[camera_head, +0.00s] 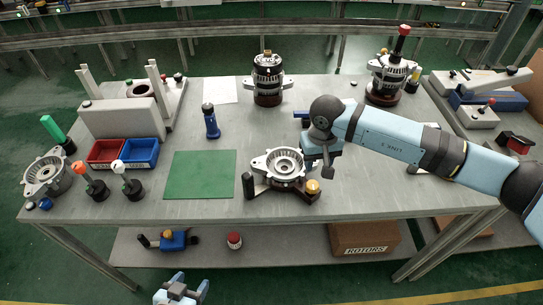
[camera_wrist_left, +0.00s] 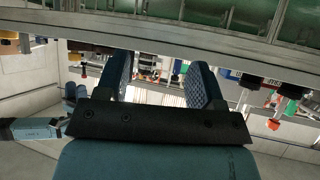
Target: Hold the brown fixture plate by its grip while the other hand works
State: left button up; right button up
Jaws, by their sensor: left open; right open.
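The brown fixture plate (camera_head: 289,191) lies near the front middle of the table in the head view, mostly hidden under a silver alternator housing (camera_head: 284,165). A black upright grip (camera_head: 248,186) stands at its left end and a yellow knob (camera_head: 313,187) at its right. My right gripper (camera_head: 325,170) is open, pointing down just above and right of the housing; the picture does not show clearly whether it touches. My left gripper (camera_head: 181,291) is low in front of the table, well away from the plate. In the left wrist view its two fingers (camera_wrist_left: 157,85) stand apart with nothing between them.
A green mat (camera_head: 199,174) lies left of the plate. Red bin (camera_head: 106,152) and blue bin (camera_head: 141,152) stand farther left. A blue-handled tool (camera_head: 210,121) and a dark alternator (camera_head: 267,80) stand behind. A lower shelf holds a ROTORS box (camera_head: 364,239).

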pick_arm(q)
jog(key=m+g, duration=0.8)
send_near(243, 183)
jog(key=x, duration=1.1)
jog(key=shift+s, duration=0.1)
